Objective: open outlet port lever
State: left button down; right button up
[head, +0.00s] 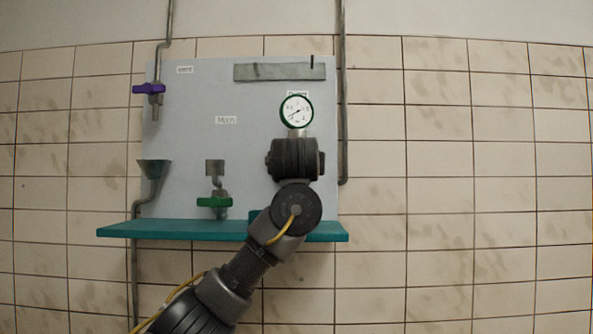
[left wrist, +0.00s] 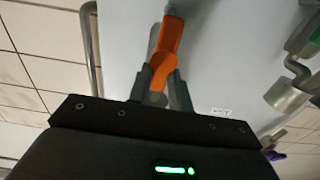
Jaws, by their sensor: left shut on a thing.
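An orange lever (left wrist: 167,45) shows in the left wrist view, in front of the pale panel. My left gripper (left wrist: 160,78) is shut on its lower part, with one dark finger on each side. The lever's top end sticks out beyond the fingertips. In the head view my left arm comes up from the bottom, and its wrist hides the lever and the fingers just below the round gauge (head: 296,111). I cannot tell from the pictures which label belongs to the lever. My right gripper is in neither view.
The grey panel (head: 190,95) also bears a purple-handled valve (head: 149,89) at upper left and a green-handled valve (head: 214,202) at lower middle. A funnel (head: 153,169) stands at left. A teal shelf (head: 170,229) runs below. Pipes run along both panel sides.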

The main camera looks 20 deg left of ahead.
pick_arm(q)
jog(key=c, duration=1.3)
grip_release()
jog(key=b+v, duration=0.7)
jog(key=v, duration=0.4)
jog(key=shift+w+b, duration=0.1)
jog(key=shift+b, duration=0.3)
jog(key=shift+f, duration=0.1)
